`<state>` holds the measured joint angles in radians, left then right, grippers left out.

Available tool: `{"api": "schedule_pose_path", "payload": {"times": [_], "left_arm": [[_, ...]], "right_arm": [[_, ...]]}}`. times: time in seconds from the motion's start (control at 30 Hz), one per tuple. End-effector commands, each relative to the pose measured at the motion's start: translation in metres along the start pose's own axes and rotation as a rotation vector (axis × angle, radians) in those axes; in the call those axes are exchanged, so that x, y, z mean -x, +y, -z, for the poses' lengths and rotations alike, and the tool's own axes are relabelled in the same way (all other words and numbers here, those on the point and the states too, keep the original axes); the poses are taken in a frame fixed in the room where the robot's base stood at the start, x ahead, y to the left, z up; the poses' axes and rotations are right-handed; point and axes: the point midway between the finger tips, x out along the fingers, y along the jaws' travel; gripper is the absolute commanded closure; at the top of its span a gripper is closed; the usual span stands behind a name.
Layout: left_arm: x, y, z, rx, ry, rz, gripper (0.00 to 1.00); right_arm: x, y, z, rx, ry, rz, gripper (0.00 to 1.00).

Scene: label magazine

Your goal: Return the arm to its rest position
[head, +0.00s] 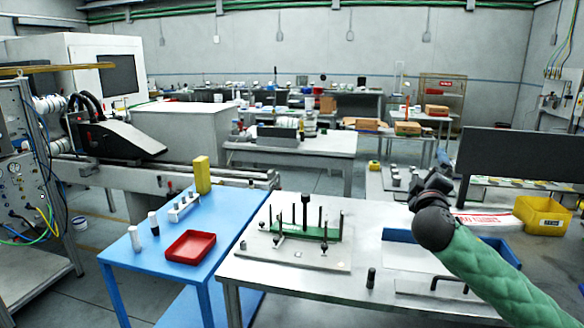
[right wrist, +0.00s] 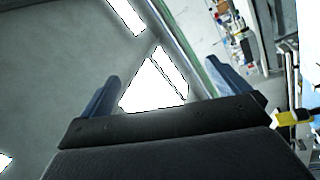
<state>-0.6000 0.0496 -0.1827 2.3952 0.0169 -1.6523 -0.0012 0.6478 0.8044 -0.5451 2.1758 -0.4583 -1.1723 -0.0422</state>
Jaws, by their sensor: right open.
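My right arm, in a green sleeve (head: 490,275), comes in from the lower right of the head view. It is raised over the right part of the metal table (head: 260,267). My right gripper (head: 434,184) is dark and partly hidden behind its own wrist. In the right wrist view, the two blue-grey fingers of my right gripper (right wrist: 163,72) stand wide apart with nothing between them. That view looks towards the grey wall and bright ceiling lights. My left arm and left gripper are not in view.
A fixture with upright black posts and a green part (head: 310,232) stands on the metal table. A blue table (head: 175,275) holds a red tray (head: 190,247), a yellow block (head: 202,175) and white bottles. A dark monitor (head: 520,155) and a yellow bin (head: 543,215) are at the right.

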Motion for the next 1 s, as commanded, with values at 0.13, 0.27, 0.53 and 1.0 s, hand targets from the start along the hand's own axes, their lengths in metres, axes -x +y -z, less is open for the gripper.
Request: {"api": "schedule_pose_path", "payload": {"times": [0.13, 0.27, 0.53, 1.0], "left_arm": [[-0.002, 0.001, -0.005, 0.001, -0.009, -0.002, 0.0], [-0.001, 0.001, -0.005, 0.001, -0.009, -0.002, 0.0], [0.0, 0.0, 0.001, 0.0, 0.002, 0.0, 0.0], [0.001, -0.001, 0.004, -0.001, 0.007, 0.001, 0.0]], "right_arm": [[0.043, -0.068, -0.024, -0.148, -0.175, 0.206, 0.0], [0.085, -0.121, -0.04, -0.233, -0.301, 0.371, 0.0], [0.181, -0.21, -0.06, -0.35, -0.482, 0.675, 0.0], [0.337, -0.308, -0.08, -0.537, -0.658, 1.013, 0.0]]}}
